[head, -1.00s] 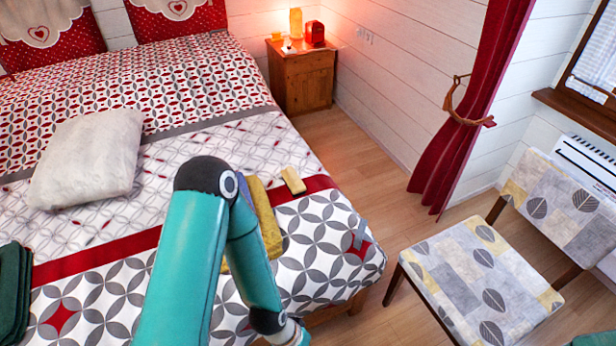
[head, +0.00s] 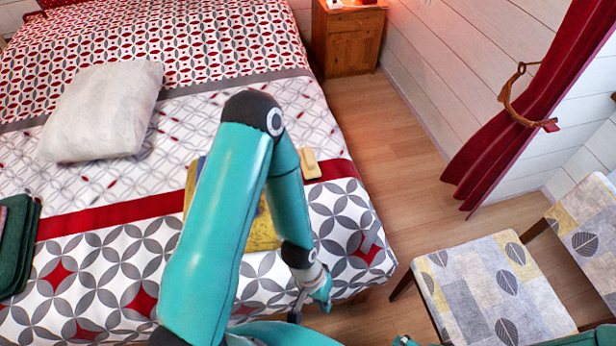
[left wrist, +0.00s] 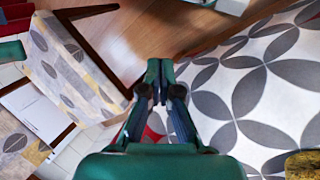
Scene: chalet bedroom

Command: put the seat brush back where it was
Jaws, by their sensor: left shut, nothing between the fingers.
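A small tan block (head: 310,163) lies on the bed's red stripe, near its right side. It may be the seat brush, but I cannot make out bristles. My left gripper (head: 312,298) hangs by the right front edge of the bed, apart from the block. In the left wrist view its fingers (left wrist: 160,68) are together with nothing between them. The patterned chair seat (head: 490,295) stands to the right of the bed; it also shows in the left wrist view (left wrist: 70,65).
My left arm partly hides a yellow folded cloth (head: 262,235) on the bed (head: 100,265). A grey pillow (head: 105,110) and dark green folded cloths (head: 22,245) lie farther left. A nightstand (head: 345,45) and red curtain (head: 535,90) stand behind. Wooden floor (head: 405,165) is clear between bed and chair.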

